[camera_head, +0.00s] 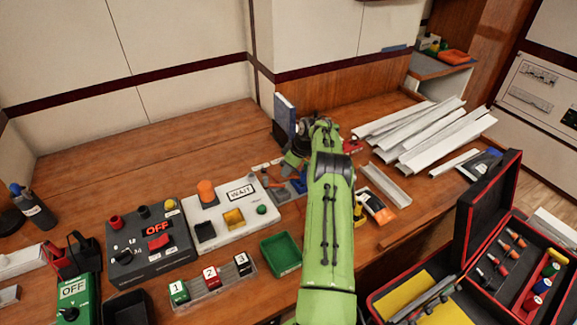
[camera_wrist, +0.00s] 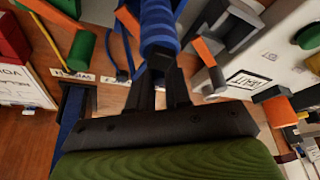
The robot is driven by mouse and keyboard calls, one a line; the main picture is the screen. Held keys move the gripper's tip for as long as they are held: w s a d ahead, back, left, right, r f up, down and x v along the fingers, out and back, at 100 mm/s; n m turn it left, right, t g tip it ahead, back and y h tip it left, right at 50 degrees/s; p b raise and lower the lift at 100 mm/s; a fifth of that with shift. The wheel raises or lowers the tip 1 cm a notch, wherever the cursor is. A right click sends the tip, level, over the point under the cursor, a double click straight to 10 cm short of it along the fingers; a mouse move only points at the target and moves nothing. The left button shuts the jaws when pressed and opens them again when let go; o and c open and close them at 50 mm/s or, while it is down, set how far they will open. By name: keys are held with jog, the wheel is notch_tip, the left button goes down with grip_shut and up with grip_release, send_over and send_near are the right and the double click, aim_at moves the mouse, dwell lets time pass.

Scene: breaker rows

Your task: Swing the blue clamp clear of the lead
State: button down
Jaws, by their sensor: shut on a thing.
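In the wrist view, a ribbed blue handle (camera_wrist: 158,25), which looks like part of the blue clamp, stands at the top centre. My gripper (camera_wrist: 160,62) is shut on its near end, and the dark fingertips hide the contact. A thin dark-blue cord (camera_wrist: 124,62) curves just left of the handle; I cannot tell if it is the lead. In the head view my green arm reaches over the bench and hides most of my gripper (camera_head: 299,150). Blue parts (camera_head: 299,186) show just left of the arm. How the clamp sits against the lead is hidden.
Orange-tipped levers (camera_wrist: 210,65) stand close to the handle's right. The white WAIT box (camera_head: 232,215), the OFF box (camera_head: 150,245) and a green tray (camera_head: 281,254) lie left of my arm. White channels (camera_head: 425,135) and an open red-trimmed case (camera_head: 480,250) are right. The back-left bench is clear.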

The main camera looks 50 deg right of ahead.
jog(key=shift+s+a+n+y, duration=0.2)
jog(key=shift+n+y, duration=0.1)
jog(key=shift+n, duration=0.6)
jog(key=c, duration=1.1)
grip_release()
jog(key=shift+o, duration=0.2)
jog(key=p+v, duration=0.4)
jog(key=v, duration=1.1)
jog(key=shift+r, duration=0.35)
jog(key=shift+d, duration=0.1)
